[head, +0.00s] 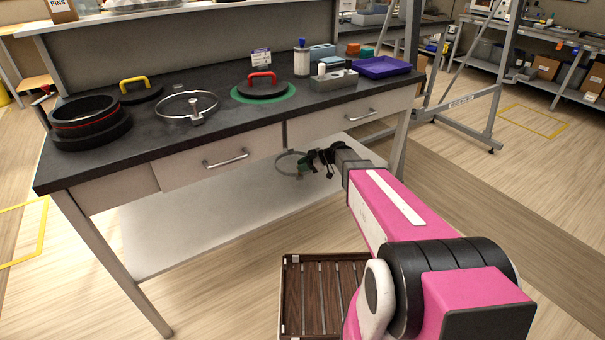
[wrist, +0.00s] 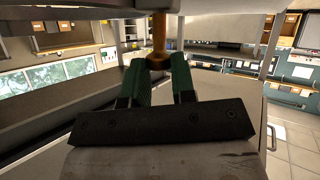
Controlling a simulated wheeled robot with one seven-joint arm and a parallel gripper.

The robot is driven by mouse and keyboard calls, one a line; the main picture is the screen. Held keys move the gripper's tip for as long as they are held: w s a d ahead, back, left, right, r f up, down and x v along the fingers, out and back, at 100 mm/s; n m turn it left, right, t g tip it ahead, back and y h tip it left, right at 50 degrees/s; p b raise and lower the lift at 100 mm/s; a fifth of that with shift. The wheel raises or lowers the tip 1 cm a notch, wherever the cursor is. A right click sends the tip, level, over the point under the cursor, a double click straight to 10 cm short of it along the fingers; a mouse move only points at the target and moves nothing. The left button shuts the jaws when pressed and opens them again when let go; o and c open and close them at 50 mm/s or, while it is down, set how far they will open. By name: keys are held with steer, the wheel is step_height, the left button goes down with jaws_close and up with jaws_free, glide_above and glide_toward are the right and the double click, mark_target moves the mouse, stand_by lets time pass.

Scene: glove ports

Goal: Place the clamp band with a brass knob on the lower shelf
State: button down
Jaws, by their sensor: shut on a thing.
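My gripper (head: 310,163) is below the bench top, in front of the drawers' lower edge, with its green fingers (wrist: 158,72) shut on a brass-coloured knob (wrist: 158,45). The knob belongs to a thin metal clamp band (head: 278,164), whose ring shows left of the fingers in the head view, partly hidden by them. The band appears above the white lower shelf (head: 190,228), with no contact visible; how far it reaches in over the shelf is hard to tell. A second clamp band (head: 187,119) with a greyish knob lies on the dark bench top.
The bench (head: 150,152) has two drawers with handles just above my gripper, and legs at its corners. The lower shelf looks empty where visible. A black ring (head: 88,118), lids with yellow and red (head: 262,88) handles and a purple tray (head: 382,67) stand on top. A slatted wooden crate (head: 318,290) is below.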

steer(key=shift+f, duration=2)
steer(key=c, duration=0.9)
jaws_free()
steer(key=shift+c, duration=0.2)
steer(key=v, duration=1.2)
steer(key=s+d+r+m+h, duration=0.1)
steer(key=s+d+m+h, duration=0.2)
steer(key=s+m+h, duration=0.3)
steer(key=s+d+r+m+g+h, duration=0.1)
steer(key=s+d+m+h, duration=0.2)
steer(key=s+m, duration=0.9)
steer(key=shift+s+d+m+h, duration=0.2)
steer(key=shift+s+m+h, duration=0.2)
steer(key=shift+s+h, duration=1.85)
steer(key=shift+s+y, duration=0.5)
steer(key=shift+y, duration=0.05)
